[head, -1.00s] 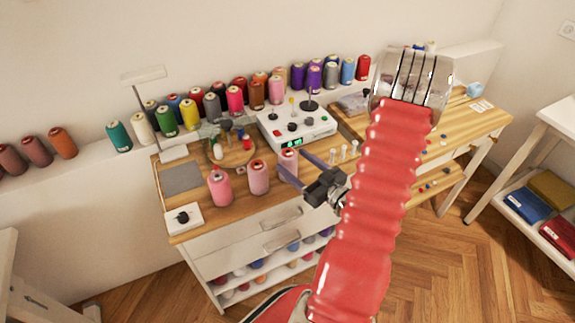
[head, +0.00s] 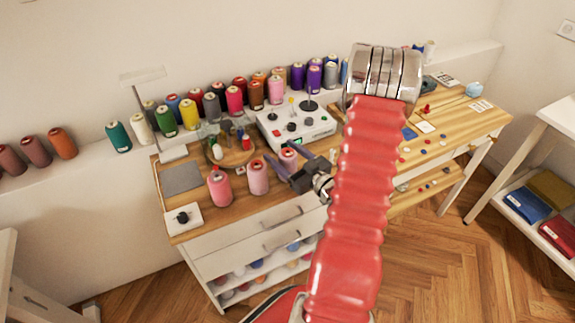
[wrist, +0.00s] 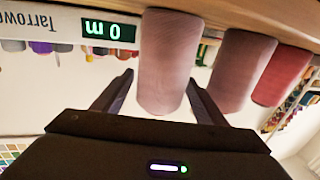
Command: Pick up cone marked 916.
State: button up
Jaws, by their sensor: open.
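Three pink thread cones stand near the front edge of the wooden table (head: 230,205): a left cone (head: 220,188), a middle cone (head: 258,178) and a right cone (head: 288,157). No number is readable on any of them, so I cannot tell which is 916. My gripper (head: 285,161) is open at the right cone, with its fingers pointing towards the back of the table. In the upside-down wrist view, the fingers (wrist: 160,80) flank this cone (wrist: 166,55), with gaps visible on both sides. The other two cones stand to its right there.
A white device (head: 298,124) with a green display stands just behind the right cone. Many coloured cones line the wall ledge. A small white box (head: 183,218) sits at the left front corner.

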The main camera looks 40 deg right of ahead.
jog(key=shift+w, duration=0.95)
jog(key=c, duration=1.2)
